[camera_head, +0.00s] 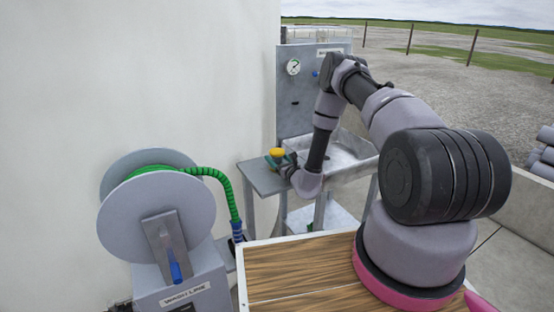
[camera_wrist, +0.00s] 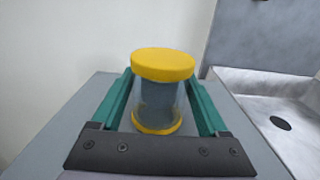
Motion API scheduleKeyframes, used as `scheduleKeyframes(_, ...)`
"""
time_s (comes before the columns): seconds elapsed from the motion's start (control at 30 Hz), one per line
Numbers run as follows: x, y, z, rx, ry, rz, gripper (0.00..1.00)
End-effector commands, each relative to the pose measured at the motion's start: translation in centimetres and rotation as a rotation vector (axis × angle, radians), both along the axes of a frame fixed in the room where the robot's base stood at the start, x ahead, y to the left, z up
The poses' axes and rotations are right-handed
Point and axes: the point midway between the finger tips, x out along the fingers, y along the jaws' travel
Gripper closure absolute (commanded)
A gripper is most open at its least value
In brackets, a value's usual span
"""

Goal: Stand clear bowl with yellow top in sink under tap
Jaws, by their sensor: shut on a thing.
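The clear bowl with yellow top (camera_wrist: 162,66) stands upright between the green fingers of my gripper (camera_wrist: 165,95) in the wrist view. It has a yellow lid, a see-through body and a yellow base. My gripper is shut on it. In the head view the bowl (camera_head: 277,152) shows small, at the grey side shelf (camera_head: 262,178) left of the sink; I cannot tell whether its base touches the shelf. The metal sink (camera_head: 352,155) is partly hidden by my arm. It also shows at the right of the wrist view, with a dark drain (camera_wrist: 280,123). I cannot make out the tap.
A grey back panel (camera_head: 296,112) with a round gauge (camera_head: 293,67) rises behind the sink. A hose reel (camera_head: 150,200) with a green hose stands at the left. A white wall (camera_wrist: 60,50) is close on the left of the shelf.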

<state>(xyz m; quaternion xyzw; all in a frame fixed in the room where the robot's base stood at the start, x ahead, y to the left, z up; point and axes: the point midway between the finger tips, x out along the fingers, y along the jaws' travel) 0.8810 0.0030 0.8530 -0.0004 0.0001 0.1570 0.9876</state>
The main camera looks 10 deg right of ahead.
Motion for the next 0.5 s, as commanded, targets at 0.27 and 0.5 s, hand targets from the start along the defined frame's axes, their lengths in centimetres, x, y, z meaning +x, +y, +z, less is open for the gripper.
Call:
scheduleKeyframes(0.27, 0.0, -0.02, -0.18, 0.0, 0.0, 0.0, 0.0)
scheduleKeyframes(0.5, -0.68, -0.29, 0.08, 0.001, 0.001, -0.001, 0.0)
